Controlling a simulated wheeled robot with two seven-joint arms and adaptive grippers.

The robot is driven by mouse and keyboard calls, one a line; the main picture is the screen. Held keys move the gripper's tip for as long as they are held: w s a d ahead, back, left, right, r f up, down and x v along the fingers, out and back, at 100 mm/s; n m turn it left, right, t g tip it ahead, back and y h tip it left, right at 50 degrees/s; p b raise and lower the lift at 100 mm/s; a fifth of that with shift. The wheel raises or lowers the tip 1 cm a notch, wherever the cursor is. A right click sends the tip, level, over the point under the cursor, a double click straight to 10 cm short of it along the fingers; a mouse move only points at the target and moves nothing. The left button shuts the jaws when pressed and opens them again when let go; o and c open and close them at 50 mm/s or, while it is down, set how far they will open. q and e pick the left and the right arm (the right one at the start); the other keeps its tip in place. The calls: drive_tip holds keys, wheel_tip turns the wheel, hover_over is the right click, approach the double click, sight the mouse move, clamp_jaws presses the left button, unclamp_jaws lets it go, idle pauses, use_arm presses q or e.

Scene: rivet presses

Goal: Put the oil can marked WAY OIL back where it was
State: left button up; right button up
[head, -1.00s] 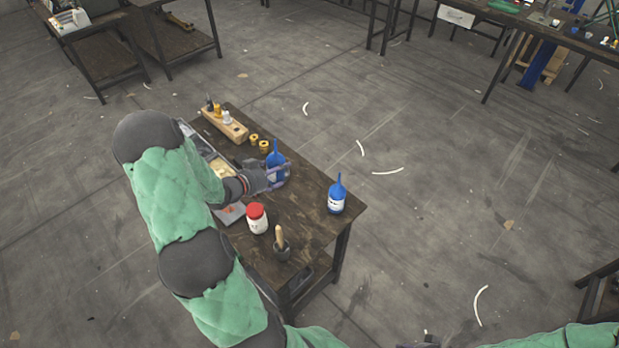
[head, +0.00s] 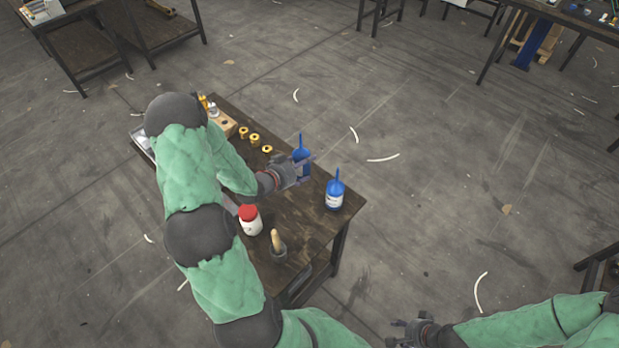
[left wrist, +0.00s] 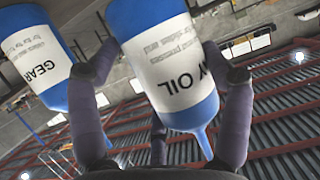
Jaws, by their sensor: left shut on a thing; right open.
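The WAY OIL can (left wrist: 165,70) is blue with a white label. My left gripper (left wrist: 172,70) is shut on it, with a finger on each side. In the head view the can (head: 301,153) stands up out of the left gripper (head: 303,171), over the right part of the dark table; I cannot tell whether its base touches the top. A second blue can (head: 335,196), marked GEAR in the left wrist view (left wrist: 38,62), stands upright near the table's right corner, a short gap from the held can. My right gripper (head: 404,331) is open and empty, low at the bottom.
The table (head: 292,218) also bears a red-capped white jar (head: 250,219), a pot with a wooden handle (head: 277,244), brass bushings (head: 255,138) and a wooden block (head: 228,124). My left arm hides the table's left part. Open floor lies to the right.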

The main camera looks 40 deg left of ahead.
use_arm(q)
drive_tip(key=shift+w+d+f, duration=0.3)
drive_tip(key=shift+d+f, duration=0.05)
drive_tip(key=shift+f, duration=0.15)
drive_tip(key=shift+w+d+f, duration=0.25)
drive_tip(key=shift+d+f, duration=0.05)
drive_tip(key=shift+f, duration=0.2)
drive_tip(key=f, duration=0.2)
drive_tip(key=f+b, duration=0.1)
drive_tip(key=shift+w+d+f, duration=0.1)
drive_tip(key=shift+w+d, duration=0.05)
drive_tip(key=shift+d, duration=0.15)
drive_tip(key=shift+a+f, duration=0.1)
drive_tip(key=shift+f, duration=0.25)
drive_tip(key=shift+r, duration=0.1)
drive_tip(key=o, duration=0.9)
drive_tip(key=shift+f+b, duration=0.2)
drive_tip(key=shift+b, duration=0.1)
drive_tip(key=o, duration=0.4)
